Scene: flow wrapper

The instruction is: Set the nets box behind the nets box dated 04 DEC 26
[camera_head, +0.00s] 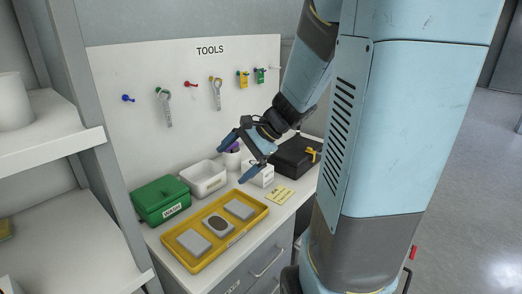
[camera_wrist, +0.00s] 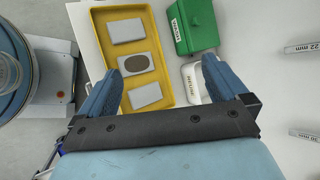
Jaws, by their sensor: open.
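No box in view can be read as a nets box, and no 04 DEC 26 date is legible. A small white box (camera_head: 260,176) with unreadable dark marks stands on the counter behind my gripper, partly hidden by it. My gripper (camera_head: 231,166) is open and empty, in the air above the counter. In the wrist view its two blue fingers are wide apart (camera_wrist: 159,64), with the yellow tray (camera_wrist: 157,99) between and beyond them.
The yellow tray (camera_head: 181,264) holds three grey pieces. A green box (camera_head: 158,199), a white bin (camera_head: 204,178), a black case (camera_head: 292,159) and a yellow card (camera_head: 280,195) are on the counter. The tool board (camera_head: 140,75) rises behind. White shelves (camera_head: 55,130) stand at left.

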